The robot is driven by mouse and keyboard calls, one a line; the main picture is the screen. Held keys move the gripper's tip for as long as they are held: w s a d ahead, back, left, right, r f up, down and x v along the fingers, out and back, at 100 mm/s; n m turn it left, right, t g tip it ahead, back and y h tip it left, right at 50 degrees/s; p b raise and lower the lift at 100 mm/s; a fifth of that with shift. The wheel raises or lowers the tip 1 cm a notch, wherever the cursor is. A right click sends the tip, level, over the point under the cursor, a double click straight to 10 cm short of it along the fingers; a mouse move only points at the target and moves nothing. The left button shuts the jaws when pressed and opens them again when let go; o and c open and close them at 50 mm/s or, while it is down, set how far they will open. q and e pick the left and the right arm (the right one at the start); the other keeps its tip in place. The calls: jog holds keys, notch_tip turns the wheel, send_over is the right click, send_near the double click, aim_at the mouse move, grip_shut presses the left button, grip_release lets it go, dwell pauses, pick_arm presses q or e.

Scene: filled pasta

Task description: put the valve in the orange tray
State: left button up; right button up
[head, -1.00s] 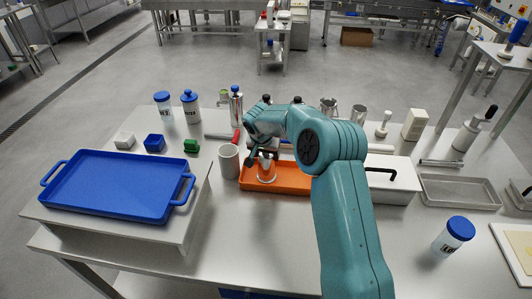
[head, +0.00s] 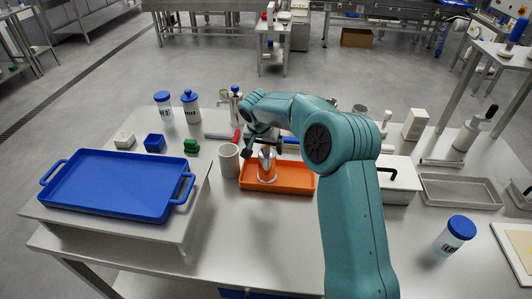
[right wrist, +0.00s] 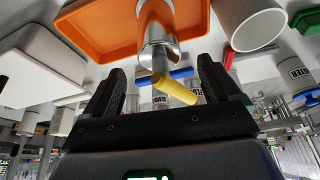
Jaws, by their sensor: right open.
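The valve (head: 267,168), a shiny metal body, stands upright in the orange tray (head: 296,178), near its left end. In the right wrist view the valve (right wrist: 158,45) shows its metal body and a yellow handle pointing towards my gripper, with the orange tray (right wrist: 95,30) behind it. My right gripper (head: 263,149) is just above the valve in the head view. Its two black fingers are spread apart in the right wrist view (right wrist: 163,82), with the yellow handle in the gap between them and clear of both. My left gripper is not in view.
A white mug (head: 229,160) stands close to the tray's left end. A white box with a black handle (head: 392,183) is at its right. A blue tray (head: 118,185) lies on a raised stand at left. The table in front of the orange tray is clear.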

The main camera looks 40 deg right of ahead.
jog(key=v, duration=0.7)
jog(key=shift+s+r, duration=0.1)
